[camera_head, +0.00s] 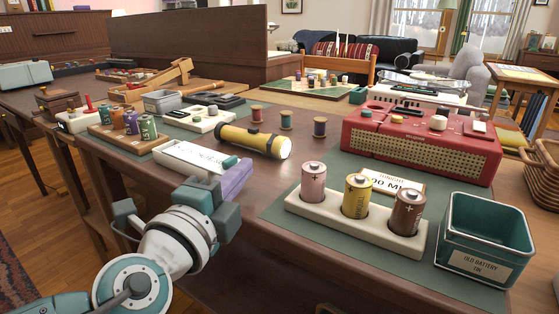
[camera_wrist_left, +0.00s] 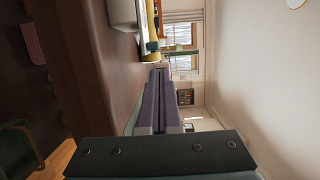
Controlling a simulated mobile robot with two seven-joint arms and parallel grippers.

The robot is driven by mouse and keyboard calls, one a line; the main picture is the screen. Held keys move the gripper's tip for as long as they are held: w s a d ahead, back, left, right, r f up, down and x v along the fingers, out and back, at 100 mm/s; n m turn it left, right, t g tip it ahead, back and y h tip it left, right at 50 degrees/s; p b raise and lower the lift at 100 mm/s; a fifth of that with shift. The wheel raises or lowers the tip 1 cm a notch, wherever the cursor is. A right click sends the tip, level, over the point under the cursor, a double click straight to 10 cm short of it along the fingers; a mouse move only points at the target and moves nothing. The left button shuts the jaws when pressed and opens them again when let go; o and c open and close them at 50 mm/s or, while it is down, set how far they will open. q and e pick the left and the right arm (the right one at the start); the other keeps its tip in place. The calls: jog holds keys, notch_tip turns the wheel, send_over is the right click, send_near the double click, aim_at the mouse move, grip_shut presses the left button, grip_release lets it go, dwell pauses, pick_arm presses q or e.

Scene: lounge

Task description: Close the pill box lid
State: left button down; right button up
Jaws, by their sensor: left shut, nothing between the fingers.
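A long white box (camera_head: 185,163) with dark lettering along its top lies on the table, just beyond my left gripper. It may be the pill box, but I cannot tell its lid or whether it is open. A small teal part (camera_head: 230,162) shows at its right end. My left gripper (camera_head: 245,166) has purple fingers, shut and empty, close to the box's right end; I cannot tell whether they touch it. In the left wrist view the fingers (camera_wrist_left: 159,73) lie together, and a pale box (camera_wrist_left: 122,13) shows at the top. My right gripper is out of view.
A yellow flashlight (camera_head: 252,140) lies just beyond the white box. A cream holder (camera_head: 380,234) with three batteries and a green bin (camera_head: 484,240) stand at the right, with a red radio (camera_head: 420,150) behind. Bare tabletop (camera_head: 262,185) lies right of my gripper.

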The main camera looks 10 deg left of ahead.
aim_at(213, 171)
pick_arm(q)
jog(key=shift+w+a, duration=0.25)
jog(key=shift+a, duration=0.55)
jog(key=a+b, duration=0.1)
jog(key=w+a+b, duration=0.1)
jog(key=a, duration=0.1)
jog(key=shift+w+a+f+b, duration=0.15)
jog(key=shift+a+b, duration=0.15)
jog(key=shift+b, duration=0.05)
jog(key=shift+a, duration=0.15)
